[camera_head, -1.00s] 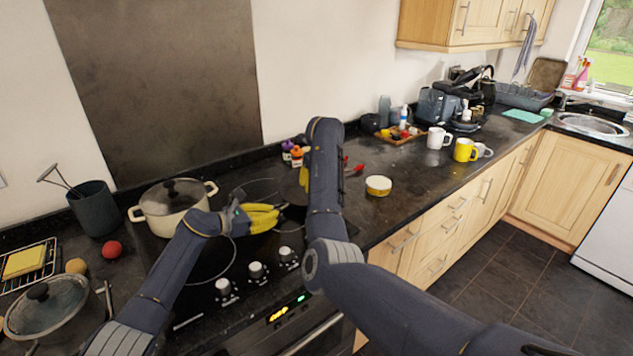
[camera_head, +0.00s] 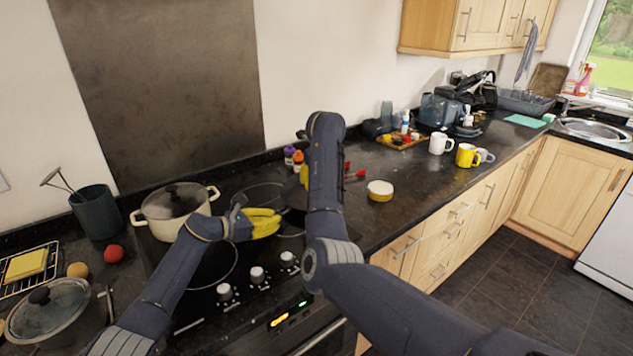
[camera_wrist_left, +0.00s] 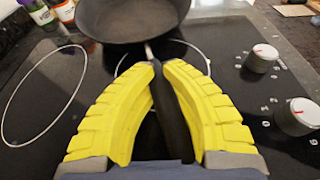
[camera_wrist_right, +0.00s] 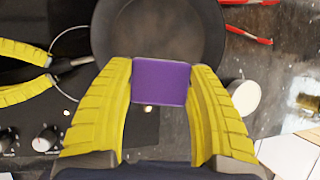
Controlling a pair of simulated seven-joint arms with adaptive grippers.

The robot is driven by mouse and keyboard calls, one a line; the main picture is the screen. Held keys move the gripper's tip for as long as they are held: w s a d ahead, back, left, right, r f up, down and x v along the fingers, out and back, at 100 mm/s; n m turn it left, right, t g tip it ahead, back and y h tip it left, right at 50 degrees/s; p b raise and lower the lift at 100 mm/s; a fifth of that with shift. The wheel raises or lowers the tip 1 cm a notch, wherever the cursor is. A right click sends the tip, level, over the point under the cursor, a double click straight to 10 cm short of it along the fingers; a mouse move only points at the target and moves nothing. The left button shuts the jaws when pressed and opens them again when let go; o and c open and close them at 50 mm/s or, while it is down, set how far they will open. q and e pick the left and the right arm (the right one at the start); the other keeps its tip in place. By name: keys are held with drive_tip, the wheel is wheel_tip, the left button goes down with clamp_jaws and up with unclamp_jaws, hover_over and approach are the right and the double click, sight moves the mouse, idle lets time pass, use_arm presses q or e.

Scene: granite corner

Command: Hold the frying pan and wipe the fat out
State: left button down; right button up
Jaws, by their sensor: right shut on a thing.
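The dark frying pan (camera_wrist_left: 125,20) sits over the hob, its handle pointing toward my left gripper. In the head view, my right arm hides most of it. My left gripper (camera_wrist_left: 161,64) is shut around the handle, one yellow finger on each side; it also shows in the head view (camera_head: 278,222). My right gripper (camera_wrist_right: 162,72) is shut on a purple block (camera_wrist_right: 162,82), which looks like a sponge. It is above the pan's near part in the right wrist view. I cannot tell whether the block touches the pan. No fat can be made out.
A cream lidded pot (camera_head: 176,210) stands left of the pan. Hob knobs (camera_head: 257,274) line the front. Spice jars (camera_head: 293,158) stand behind, and a small white-and-yellow tub (camera_head: 380,190) is to the right. The counter between tub and mugs (camera_head: 440,143) is clear.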

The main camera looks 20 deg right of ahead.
use_arm(q)
drive_tip(key=shift+r, duration=0.1)
drive_tip(key=c, duration=1.5)
unclamp_jaws()
drive_tip(key=shift+o, duration=0.2)
drive_tip(key=shift+v, duration=3.75)
drive_tip(key=shift+x, duration=3.15)
